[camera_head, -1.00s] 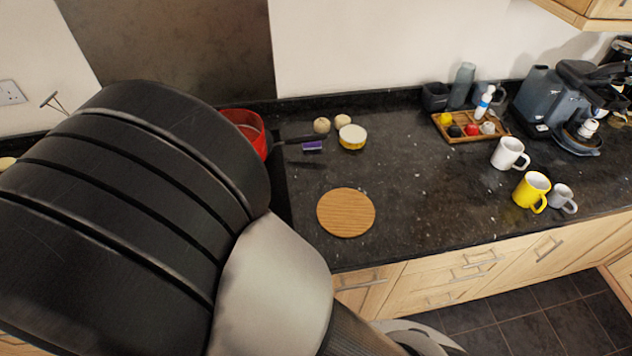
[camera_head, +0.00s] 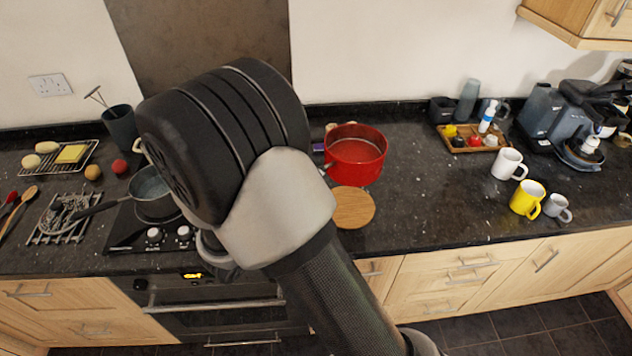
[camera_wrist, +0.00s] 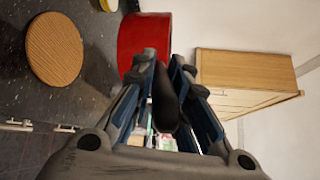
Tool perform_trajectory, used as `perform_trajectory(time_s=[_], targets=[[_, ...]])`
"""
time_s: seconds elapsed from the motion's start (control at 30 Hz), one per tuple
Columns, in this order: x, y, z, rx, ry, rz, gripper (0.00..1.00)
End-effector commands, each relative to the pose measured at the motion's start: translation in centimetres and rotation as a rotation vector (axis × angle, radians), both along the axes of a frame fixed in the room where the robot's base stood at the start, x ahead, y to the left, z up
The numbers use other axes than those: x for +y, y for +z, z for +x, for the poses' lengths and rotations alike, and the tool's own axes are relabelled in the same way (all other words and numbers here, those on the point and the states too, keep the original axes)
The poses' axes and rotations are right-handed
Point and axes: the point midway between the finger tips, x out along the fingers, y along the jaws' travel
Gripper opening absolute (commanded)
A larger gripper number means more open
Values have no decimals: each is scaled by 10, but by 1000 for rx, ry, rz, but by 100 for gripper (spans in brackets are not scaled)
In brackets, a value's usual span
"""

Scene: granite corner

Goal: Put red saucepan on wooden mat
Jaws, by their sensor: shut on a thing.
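The red saucepan (camera_head: 356,160) is upright in the head view, behind the round wooden mat (camera_head: 354,207) and partly overlapping its far edge in the picture. In the wrist view the red saucepan (camera_wrist: 143,38) is just beyond my gripper (camera_wrist: 168,75), which is shut on its dark handle (camera_wrist: 165,98). The wooden mat (camera_wrist: 54,49) lies bare at the upper left there, apart from the pan in that view. The pan seems held above the counter, but its exact height is unclear. My arm hides the gripper and most of the handle in the head view.
A hob with a grey pan (camera_head: 150,186) is to the left. A white mug (camera_head: 508,164), a yellow mug (camera_head: 527,198) and a wooden tray (camera_head: 470,141) with small items stand to the right. The counter between mat and mugs is clear.

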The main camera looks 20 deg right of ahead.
Motion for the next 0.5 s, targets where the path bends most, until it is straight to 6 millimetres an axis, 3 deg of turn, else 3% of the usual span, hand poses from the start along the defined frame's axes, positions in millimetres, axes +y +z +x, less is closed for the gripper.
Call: perform_trajectory(time_s=[0.3, 0.5], targets=[[1, -75, 0, -2, 2, -8, 0], [1, -107, 1, -4, 1, -7, 0]])
